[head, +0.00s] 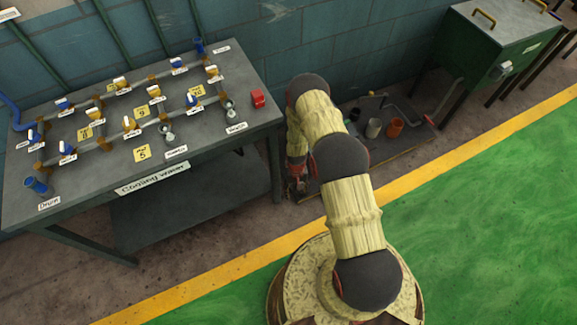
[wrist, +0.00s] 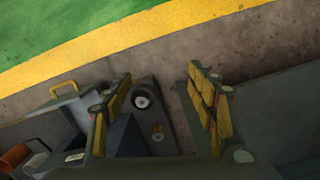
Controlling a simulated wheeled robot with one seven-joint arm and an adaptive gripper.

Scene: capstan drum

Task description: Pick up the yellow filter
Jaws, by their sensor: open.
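My gripper (wrist: 160,84) is open in the wrist view, with its two yellow-padded fingers wide apart and nothing held between them. In the head view my gripper (head: 298,187) is low beside the right end of the workbench, partly hidden by my arm. No yellow filter can be made out in the head view.
The workbench (head: 217,158) at left carries pipes, valves and labels. A low tray (head: 408,143) on the floor holds a grey cup (head: 374,128) and an orange cup (head: 395,127). A green cabinet (head: 495,40) stands at back right. The green floor (head: 490,230) is clear.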

